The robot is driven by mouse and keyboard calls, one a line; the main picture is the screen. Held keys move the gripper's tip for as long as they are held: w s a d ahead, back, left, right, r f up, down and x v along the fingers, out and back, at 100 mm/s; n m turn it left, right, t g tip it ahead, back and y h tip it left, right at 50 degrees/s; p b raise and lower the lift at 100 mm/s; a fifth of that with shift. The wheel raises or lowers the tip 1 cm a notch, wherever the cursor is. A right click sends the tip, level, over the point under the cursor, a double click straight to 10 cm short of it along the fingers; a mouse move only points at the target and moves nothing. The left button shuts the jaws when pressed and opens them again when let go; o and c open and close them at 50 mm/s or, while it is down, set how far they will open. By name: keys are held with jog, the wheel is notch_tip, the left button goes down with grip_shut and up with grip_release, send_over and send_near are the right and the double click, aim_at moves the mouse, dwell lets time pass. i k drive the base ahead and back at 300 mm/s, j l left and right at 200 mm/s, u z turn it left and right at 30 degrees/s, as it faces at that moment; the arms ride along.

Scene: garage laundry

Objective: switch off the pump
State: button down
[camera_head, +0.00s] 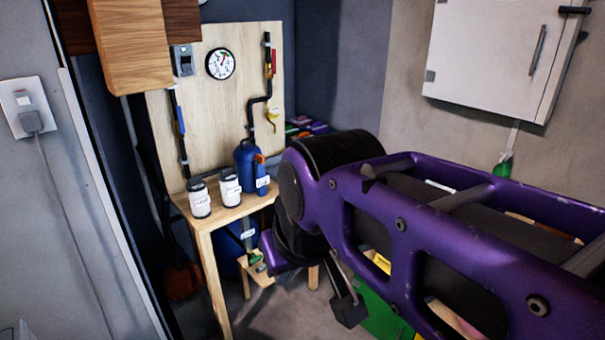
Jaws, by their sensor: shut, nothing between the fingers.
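A small grey box (182,60), like a switch or control box, is on the upper left of a wooden board (215,110). A round white gauge (220,64) with a red mark is right of it. I cannot read the box's setting. A blue vessel (246,163) stands below a black pipe (258,100); I cannot tell whether it is the pump. My purple arm fills the right foreground, and its end is to the right of and nearer than the board. My gripper is not clearly visible.
A wooden table (218,216) carries two white-labelled containers (199,198) (230,187). A wooden cabinet (130,45) overhangs the board's left side. A wall socket (30,110) with a plug is at left, a white cabinet (495,50) at right. A green box (383,318) is on the floor.

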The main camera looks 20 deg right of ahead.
aim_at(187, 64)
jog(key=k+l, duration=0.15)
jog(key=k, duration=0.8)
jog(key=i+u, duration=0.1)
jog(key=i, duration=0.4)
jog(key=i+l+u, duration=0.15)
jog(key=i, duration=0.35)
jog(key=i+l+u, duration=0.1)
jog(key=i, duration=0.4)
jog(key=i+l+u, duration=0.15)
jog(key=i+l, duration=0.15)
jog(key=i, duration=0.2)
jog(key=l, duration=0.15)
jog(key=k+l+z, duration=0.4)
jog(key=l, duration=0.15)
jog(key=i, duration=0.1)
